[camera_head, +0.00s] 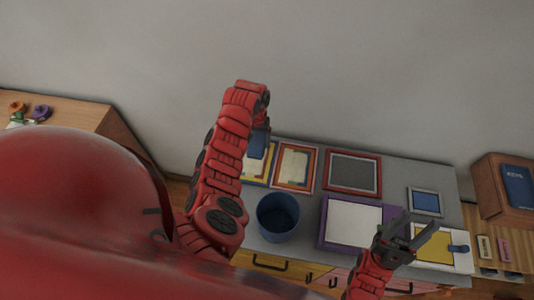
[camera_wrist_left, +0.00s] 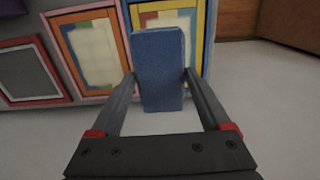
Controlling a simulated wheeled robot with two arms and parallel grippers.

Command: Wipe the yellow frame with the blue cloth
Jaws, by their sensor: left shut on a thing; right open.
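My left gripper (camera_wrist_left: 160,75) is shut on the blue cloth (camera_wrist_left: 159,88), a thick block-like pad, which also shows below the arm in the head view (camera_head: 258,147). The yellow frame (camera_wrist_left: 201,38) lies behind the cloth in the left wrist view, its pale inner panel edged with red and blue patches; the cloth hides much of it. In the head view the yellow frame (camera_head: 270,174) is partly hidden by my left arm and the cloth. I cannot tell whether cloth and frame touch. My right gripper (camera_head: 417,228) is open and empty over the table's right side.
An orange frame (camera_head: 311,170) lies just right of the yellow one. A red frame (camera_head: 353,192), purple frame (camera_head: 323,236) and small blue-centred frame (camera_head: 426,203) share the grey table (camera_head: 400,172). A blue bin (camera_head: 278,218) stands near the front. Wooden cabinets flank the table.

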